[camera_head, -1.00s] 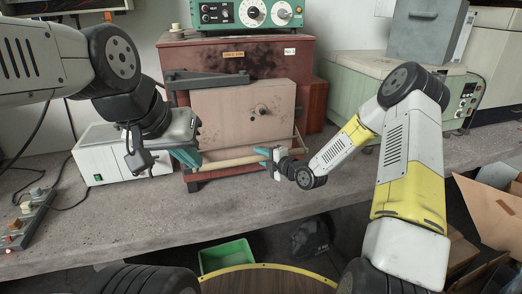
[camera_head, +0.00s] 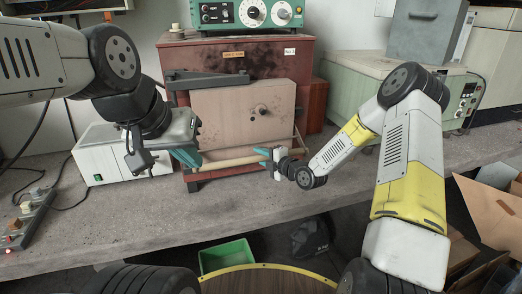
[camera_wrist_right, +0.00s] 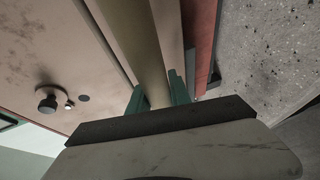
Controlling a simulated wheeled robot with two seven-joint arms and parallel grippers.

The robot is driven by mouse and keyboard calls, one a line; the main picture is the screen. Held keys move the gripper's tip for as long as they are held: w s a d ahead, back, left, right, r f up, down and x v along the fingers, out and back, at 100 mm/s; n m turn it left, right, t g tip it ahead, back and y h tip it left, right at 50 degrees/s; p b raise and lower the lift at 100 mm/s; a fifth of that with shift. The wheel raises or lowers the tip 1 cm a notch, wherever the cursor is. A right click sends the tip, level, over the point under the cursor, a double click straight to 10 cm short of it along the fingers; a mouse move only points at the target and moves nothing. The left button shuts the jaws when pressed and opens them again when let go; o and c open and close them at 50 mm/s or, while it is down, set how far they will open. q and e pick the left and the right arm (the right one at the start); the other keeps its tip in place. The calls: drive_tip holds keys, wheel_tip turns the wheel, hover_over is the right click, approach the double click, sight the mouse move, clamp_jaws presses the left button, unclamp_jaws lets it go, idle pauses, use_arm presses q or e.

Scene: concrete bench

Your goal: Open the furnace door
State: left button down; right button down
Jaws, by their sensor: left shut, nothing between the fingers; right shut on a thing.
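The furnace (camera_head: 232,60) is a dark red-brown box on the bench. Its door (camera_head: 225,118) is a pale pinkish panel, upright across the front, with a round knob (camera_wrist_right: 47,103) that shows in the right wrist view. A pale bar handle (camera_head: 232,161) runs along the door's lower edge. My right gripper (camera_head: 264,153) is shut around the bar near its right end; the wrist view shows the bar (camera_wrist_right: 143,45) between its teal fingers (camera_wrist_right: 158,97). My left gripper (camera_head: 188,156) is shut and empty by the bar's left end; I cannot tell whether it touches.
A green dial unit (camera_head: 245,14) sits on top of the furnace. A white box (camera_head: 115,165) stands to its left and a pale green machine (camera_head: 345,95) to its right. The bench front (camera_head: 190,205) is clear. A green bin (camera_head: 226,257) is below.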

idle(0.4)
drive_tip(key=r, duration=0.1)
drive_tip(key=s+r+g+h, duration=0.1)
drive_tip(key=r+g, duration=0.1)
drive_tip(key=shift+s+d+r+m, duration=0.15)
drive_tip(key=shift+s+d+m, duration=0.15)
drive_tip(key=shift+s+d+r, duration=0.1)
drive_tip(key=shift+s+r, duration=0.1)
drive_tip(key=shift+r, duration=0.4)
